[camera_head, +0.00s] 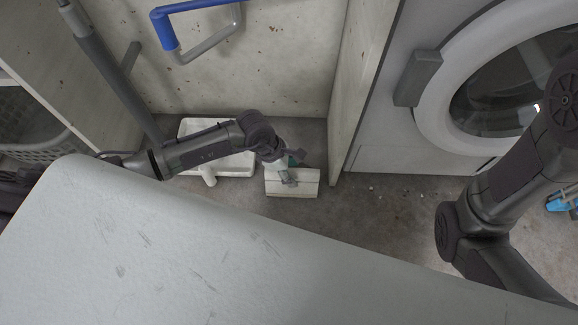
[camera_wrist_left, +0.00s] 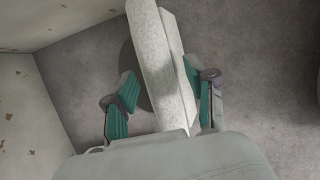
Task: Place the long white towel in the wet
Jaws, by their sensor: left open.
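A long white piece with a rough cloth-like surface, which looks like the white towel (camera_head: 292,188), lies on the floor between a white tray and an upright panel. My left gripper (camera_head: 287,168) reaches down at its back edge. In the left wrist view the towel (camera_wrist_left: 160,50) runs between the two teal-padded fingers (camera_wrist_left: 160,82), which stand apart on either side of it. My left gripper is open; I cannot tell if a finger touches the towel. My right arm shows at the right of the head view, its gripper out of view. No label reading "wet" shows.
A white tray (camera_head: 240,166) stands on the floor left of the towel. A grey slotted basket (camera_head: 38,150) is at the far left. A washing machine (camera_head: 385,140) stands right of the panel (camera_head: 352,95). A worn pale surface (camera_head: 180,260) fills the foreground. A blue item (camera_head: 562,202) lies far right.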

